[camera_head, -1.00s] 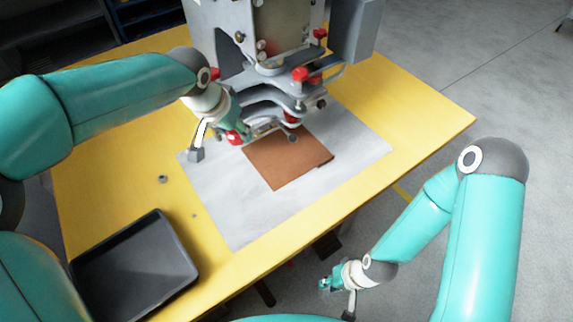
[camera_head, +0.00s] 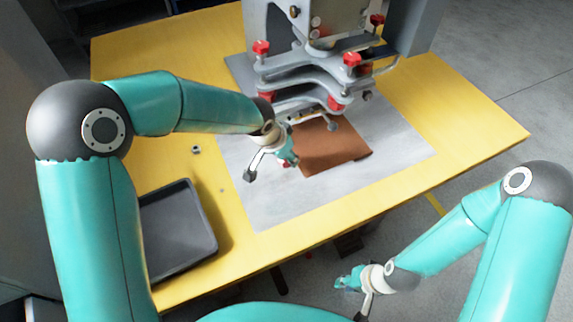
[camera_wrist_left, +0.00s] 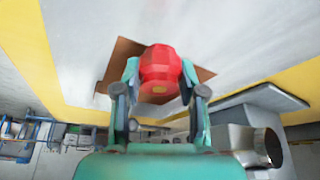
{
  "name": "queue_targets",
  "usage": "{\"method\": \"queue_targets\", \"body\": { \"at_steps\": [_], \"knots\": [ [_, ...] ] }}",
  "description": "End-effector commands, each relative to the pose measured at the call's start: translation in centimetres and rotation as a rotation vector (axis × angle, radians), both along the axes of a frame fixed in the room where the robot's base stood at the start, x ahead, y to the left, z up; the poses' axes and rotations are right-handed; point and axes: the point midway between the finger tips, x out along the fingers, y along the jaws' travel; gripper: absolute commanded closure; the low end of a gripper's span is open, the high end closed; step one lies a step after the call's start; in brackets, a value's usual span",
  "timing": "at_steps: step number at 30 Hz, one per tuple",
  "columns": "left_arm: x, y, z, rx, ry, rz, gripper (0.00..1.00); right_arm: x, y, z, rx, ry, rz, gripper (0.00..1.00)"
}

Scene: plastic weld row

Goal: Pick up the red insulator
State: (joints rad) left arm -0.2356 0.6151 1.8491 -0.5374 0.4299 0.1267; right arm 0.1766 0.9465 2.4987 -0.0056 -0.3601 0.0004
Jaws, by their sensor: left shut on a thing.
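The red insulator (camera_wrist_left: 160,72) is a rounded, faceted red piece between the fingers of my left gripper (camera_wrist_left: 160,88) in the left wrist view. The gripper is shut on it, one finger on each side. In the head view my left gripper (camera_head: 287,158) is over the brown square (camera_head: 342,157), close in front of the grey machine; the insulator is mostly hidden there, with only a bit of red showing. My right gripper (camera_head: 346,281) is low at the front, beyond the table's near edge. It is too small to tell whether it is open or shut.
The grey machine (camera_head: 310,77) with red knobs stands at the back of the yellow table (camera_head: 480,118). A pale mat (camera_head: 400,150) lies under the brown square. A black tray (camera_head: 212,250) sits at the front left, and a small metal nut (camera_head: 196,149) lies left of the mat.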

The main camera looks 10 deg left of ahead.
Motion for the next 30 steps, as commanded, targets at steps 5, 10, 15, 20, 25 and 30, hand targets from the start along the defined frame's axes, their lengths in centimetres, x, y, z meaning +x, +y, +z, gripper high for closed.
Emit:
{"method": "queue_targets", "body": {
  "at_steps": [5, 10, 15, 20, 25, 30],
  "knots": [
    [-0.1, 0.0, -2.1, 0.000, 0.004, -0.001, 0.94, 0.0, 0.0, -0.3, 0.000, 0.000, 0.000, 0.76],
    [-0.1, 0.1, -4.2, 0.000, 0.002, 0.001, 0.94, 0.0, 0.0, -0.7, 0.000, 0.000, 0.000, 0.76],
    [0.0, 0.0, -4.3, -0.001, 0.001, 0.001, 0.94, 0.0, 0.0, -0.7, 0.000, 0.000, 0.000, 0.76],
    [0.0, 0.1, -4.4, -0.001, 0.000, 0.002, 0.94, 0.0, 0.0, -0.8, 0.000, 0.000, 0.000, 0.76],
    [-0.1, 0.1, -4.4, -0.001, 0.000, 0.002, 0.39, 0.0, 0.0, -0.8, 0.000, 0.000, 0.000, 0.76],
    [0.0, 0.1, -4.4, 0.000, 0.001, 0.002, 0.34, 0.0, 0.0, -0.8, 0.000, 0.000, 0.000, 0.76]
  ]
}}
